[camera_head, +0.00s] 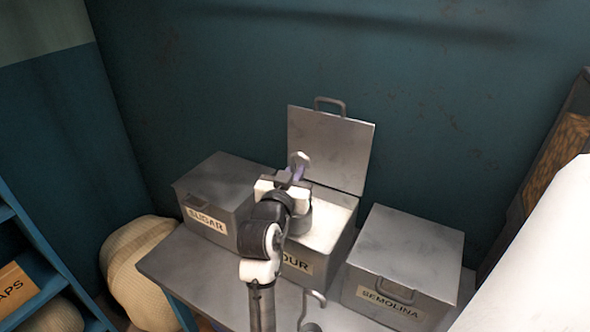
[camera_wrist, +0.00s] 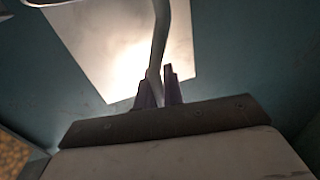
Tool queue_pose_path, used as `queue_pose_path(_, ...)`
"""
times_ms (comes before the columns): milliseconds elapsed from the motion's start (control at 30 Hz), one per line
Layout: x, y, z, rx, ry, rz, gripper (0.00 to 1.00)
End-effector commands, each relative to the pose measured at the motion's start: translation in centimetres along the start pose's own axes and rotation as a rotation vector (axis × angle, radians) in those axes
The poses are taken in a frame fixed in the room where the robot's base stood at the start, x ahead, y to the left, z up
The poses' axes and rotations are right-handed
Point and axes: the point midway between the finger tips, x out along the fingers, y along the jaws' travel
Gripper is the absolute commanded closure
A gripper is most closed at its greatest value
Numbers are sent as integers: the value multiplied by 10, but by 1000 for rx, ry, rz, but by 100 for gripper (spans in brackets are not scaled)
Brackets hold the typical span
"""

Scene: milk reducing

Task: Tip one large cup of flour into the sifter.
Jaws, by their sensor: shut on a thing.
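My gripper (camera_head: 284,183) is shut on the thin handle of a metal cup. The handle (camera_wrist: 160,45) runs up between the fingers (camera_wrist: 160,92) in the wrist view. Its pale hooked end (camera_head: 299,159) shows above my gripper in the head view. A grey round part (camera_head: 299,217), probably the cup's bowl, shows at the flour, partly behind my arm. I cannot tell whether it holds flour. The open flour bin (camera_head: 338,243) has white flour (camera_head: 325,222) inside; my arm hides part of its label. No sifter is in view.
The flour lid (camera_head: 330,148) stands raised against the wall. Closed sugar (camera_head: 218,190) and semolina (camera_head: 405,255) bins flank the flour bin. Another hooked utensil (camera_head: 314,300) is at the front of the metal table (camera_head: 190,275). Sacks and a blue shelf stand left.

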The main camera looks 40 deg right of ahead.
Motion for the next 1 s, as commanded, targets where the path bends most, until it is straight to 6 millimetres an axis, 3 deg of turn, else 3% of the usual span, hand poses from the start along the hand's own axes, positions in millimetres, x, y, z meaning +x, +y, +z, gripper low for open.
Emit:
queue_pose_path(700, 0, 0, 77, -1, -1, 0, 100)
queue_pose_path(1000, 0, 0, 93, 0, 1, -1, 100)
